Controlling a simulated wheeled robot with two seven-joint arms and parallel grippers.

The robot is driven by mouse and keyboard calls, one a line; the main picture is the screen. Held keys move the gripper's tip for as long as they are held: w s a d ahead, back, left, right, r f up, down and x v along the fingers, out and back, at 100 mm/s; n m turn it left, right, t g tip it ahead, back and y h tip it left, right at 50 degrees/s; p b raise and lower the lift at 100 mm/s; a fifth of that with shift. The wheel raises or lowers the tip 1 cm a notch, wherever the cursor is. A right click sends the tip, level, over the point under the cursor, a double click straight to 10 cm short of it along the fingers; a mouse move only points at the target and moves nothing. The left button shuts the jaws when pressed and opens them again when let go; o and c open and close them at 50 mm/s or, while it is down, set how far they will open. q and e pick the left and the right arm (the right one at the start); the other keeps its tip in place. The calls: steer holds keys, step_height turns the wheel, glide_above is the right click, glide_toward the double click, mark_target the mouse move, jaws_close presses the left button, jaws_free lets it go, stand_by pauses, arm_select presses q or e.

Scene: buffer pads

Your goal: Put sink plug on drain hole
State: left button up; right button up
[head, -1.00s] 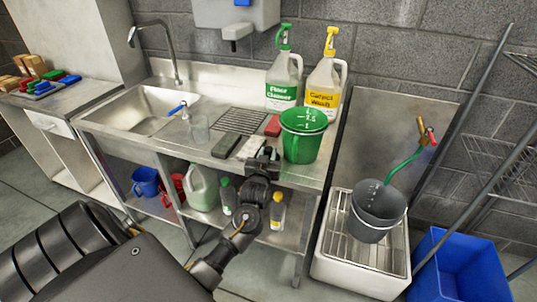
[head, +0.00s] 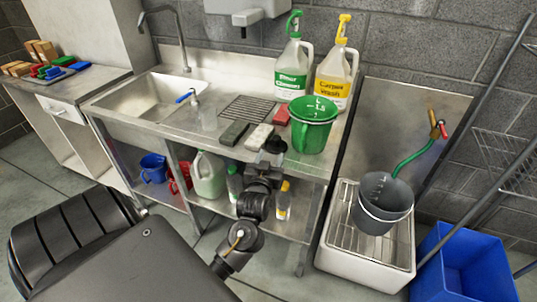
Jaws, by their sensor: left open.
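The steel sink (head: 150,98) is set into the left of the counter. I cannot make out its drain hole. My left gripper (head: 271,157) is at the counter's front edge, left of the green measuring jug (head: 313,128), and it is open. A small black shape shows at its tips; I cannot tell whether it is the sink plug or part of the gripper. No sink plug can be clearly identified elsewhere. My right gripper is out of view.
A dark pad (head: 234,133), a white pad (head: 259,137) and a red pad (head: 282,116) lie by the wire rack (head: 248,108). A blue-handled brush (head: 186,96) is at the sink's right edge. A faucet (head: 170,20) stands behind.

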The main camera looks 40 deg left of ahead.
arm_select(q)
steer(key=shift+v, duration=1.8)
